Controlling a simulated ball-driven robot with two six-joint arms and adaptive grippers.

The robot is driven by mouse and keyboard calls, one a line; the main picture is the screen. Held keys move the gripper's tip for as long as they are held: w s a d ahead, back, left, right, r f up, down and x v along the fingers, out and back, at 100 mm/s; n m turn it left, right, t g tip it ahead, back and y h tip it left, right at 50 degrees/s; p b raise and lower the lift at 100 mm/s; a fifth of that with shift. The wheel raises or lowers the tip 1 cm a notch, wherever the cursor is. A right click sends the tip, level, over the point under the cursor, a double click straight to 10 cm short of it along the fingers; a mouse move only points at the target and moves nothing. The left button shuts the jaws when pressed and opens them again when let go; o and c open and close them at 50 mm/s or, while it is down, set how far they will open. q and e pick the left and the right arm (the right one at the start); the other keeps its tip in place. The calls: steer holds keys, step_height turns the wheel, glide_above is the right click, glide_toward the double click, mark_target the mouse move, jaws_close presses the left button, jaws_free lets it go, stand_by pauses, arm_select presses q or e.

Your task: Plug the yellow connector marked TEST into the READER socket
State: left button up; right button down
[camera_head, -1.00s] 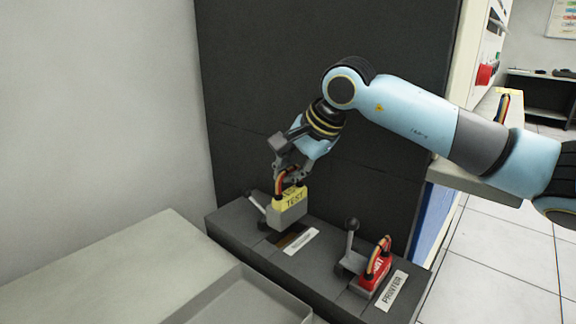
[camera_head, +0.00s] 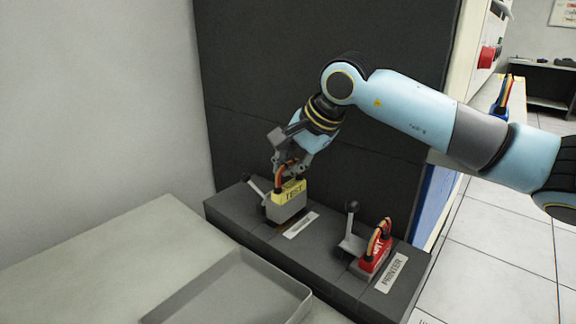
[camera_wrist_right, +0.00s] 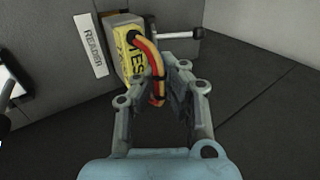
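The yellow and grey connector marked TEST (camera_head: 288,201) stands at the READER position of the dark socket block (camera_head: 330,268). Its lower end meets the block; I cannot see how deep it sits. The white READER label (camera_head: 300,225) is beside it, and reads clearly in the right wrist view (camera_wrist_right: 90,45). My right gripper (camera_head: 287,168) is above the connector. In the right wrist view, its fingers (camera_wrist_right: 165,92) are closed in around the connector's red and yellow cable loop (camera_wrist_right: 153,62). The READER lever (camera_head: 254,186) leans beside the connector. My left gripper is out of view.
A red connector (camera_head: 377,254) sits in the PRINTER position with its lever (camera_head: 350,228) upright. A grey tray (camera_head: 240,290) lies on the pale surface in front. A dark panel (camera_head: 240,90) rises behind the block.

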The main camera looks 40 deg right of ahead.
mark_target(286, 186)
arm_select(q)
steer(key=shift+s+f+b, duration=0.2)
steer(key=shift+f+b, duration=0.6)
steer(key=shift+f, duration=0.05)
arm_select(e)
steer(key=shift+w, duration=0.15)
stand_by(1.2)
